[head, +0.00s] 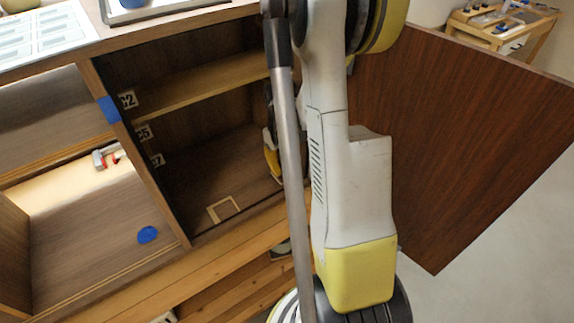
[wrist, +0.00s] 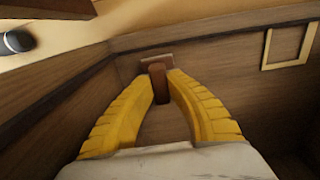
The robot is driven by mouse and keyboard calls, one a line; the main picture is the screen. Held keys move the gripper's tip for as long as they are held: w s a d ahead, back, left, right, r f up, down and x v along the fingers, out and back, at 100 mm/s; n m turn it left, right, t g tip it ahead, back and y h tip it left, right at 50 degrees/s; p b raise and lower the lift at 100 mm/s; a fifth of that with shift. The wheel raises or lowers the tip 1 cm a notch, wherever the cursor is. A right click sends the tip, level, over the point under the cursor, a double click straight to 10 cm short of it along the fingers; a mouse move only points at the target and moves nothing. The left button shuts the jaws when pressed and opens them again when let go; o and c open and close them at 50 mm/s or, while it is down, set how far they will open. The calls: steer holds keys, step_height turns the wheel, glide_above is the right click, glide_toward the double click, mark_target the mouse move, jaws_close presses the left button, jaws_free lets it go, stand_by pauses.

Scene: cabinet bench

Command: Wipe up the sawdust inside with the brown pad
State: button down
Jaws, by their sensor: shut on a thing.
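The brown pad (wrist: 157,62) shows in the wrist view as a small flat block with a darker brown grip. My gripper (wrist: 159,82) has its two yellow fingers shut on that grip. The pad is at the cabinet's floor, close to a wooden edge; I cannot tell whether it touches the floor. In the head view my gripper (head: 270,152) is inside the open cabinet compartment, mostly hidden behind my arm, and the pad is hidden there. I cannot make out any sawdust in either view.
A tan square outline (head: 223,209) lies on the compartment floor, and also shows in the wrist view (wrist: 289,46). A shelf (head: 200,88) crosses above. The open brown door (head: 460,130) stands right. The left bay holds a blue disc (head: 147,235) and a red-grey clamp-like item (head: 108,157).

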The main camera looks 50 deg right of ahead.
steer(key=shift+w+a, duration=0.15)
steer(key=shift+a, duration=0.45)
steer(key=shift+f, duration=0.15)
steer(key=shift+s+d+f+b, duration=0.1)
steer(key=shift+s+d+b, duration=0.15)
steer(key=shift+d, duration=0.55)
steer(key=shift+s+d+f+b, duration=0.1)
steer(key=shift+d+b, duration=0.2)
steer(key=shift+d, duration=0.5)
steer(key=shift+d+r, duration=0.15)
steer(key=shift+d, duration=0.1)
steer(key=shift+a, duration=0.1)
steer(key=shift+w+a+r, duration=0.1)
steer(key=shift+w+a, duration=0.1)
steer(key=shift+a, duration=0.7)
steer(key=shift+w+a, duration=0.2)
steer(key=shift+a, duration=0.65)
steer(key=shift+r+p, duration=2.05)
steer(key=shift+r, duration=0.95)
